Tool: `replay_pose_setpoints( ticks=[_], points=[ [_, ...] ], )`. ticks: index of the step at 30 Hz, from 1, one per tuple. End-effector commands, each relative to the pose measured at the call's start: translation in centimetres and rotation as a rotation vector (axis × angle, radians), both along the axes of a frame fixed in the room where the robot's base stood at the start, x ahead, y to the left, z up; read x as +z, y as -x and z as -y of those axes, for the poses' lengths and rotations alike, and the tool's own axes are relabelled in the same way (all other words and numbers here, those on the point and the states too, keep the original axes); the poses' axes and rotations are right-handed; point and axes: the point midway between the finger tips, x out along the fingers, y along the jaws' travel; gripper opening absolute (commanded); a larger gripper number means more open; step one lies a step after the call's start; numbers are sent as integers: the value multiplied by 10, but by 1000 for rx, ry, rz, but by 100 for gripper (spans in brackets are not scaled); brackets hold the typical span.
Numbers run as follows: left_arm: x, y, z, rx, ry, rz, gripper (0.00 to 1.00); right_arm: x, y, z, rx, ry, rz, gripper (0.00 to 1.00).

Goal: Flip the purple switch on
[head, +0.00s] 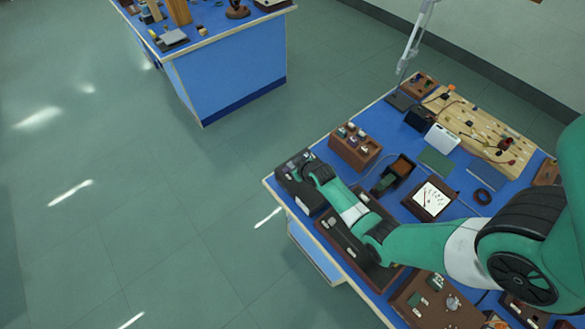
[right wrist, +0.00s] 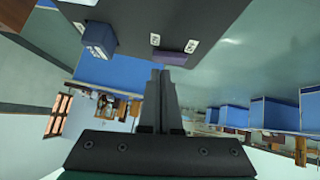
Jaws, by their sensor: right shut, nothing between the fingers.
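The purple switch (right wrist: 174,58) shows in the right wrist view as a small purple block on a dark panel (right wrist: 205,18). My right gripper (right wrist: 162,72) is shut and empty, with its fingertips close to the switch; I cannot tell whether they touch it. In the head view my right gripper (head: 300,174) reaches over a dark box (head: 288,183) at the bench's left corner. The switch cannot be made out there, and its on or off position is unclear. My left gripper is not in view.
A blue block with a white label (right wrist: 98,37) sits on the same panel. On the blue bench are a brown box with small parts (head: 355,146), a white-faced meter (head: 430,199) and a wooden board (head: 480,132). Another blue bench (head: 228,72) stands at the back.

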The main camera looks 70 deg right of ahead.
Motion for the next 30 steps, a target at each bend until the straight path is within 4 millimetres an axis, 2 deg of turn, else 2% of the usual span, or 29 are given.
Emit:
replay_pose_setpoints(
  ticks=[4,13,17,30],
  points=[
    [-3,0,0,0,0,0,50,-10,1,2,-1,0,0,0],
    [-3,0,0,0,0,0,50,-10,1,2,-1,1,1,0],
    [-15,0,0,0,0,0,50,-23,2,4,-2,1,0,0],
    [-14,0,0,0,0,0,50,-28,7,4,-2,-3,-16,0]
  ],
)
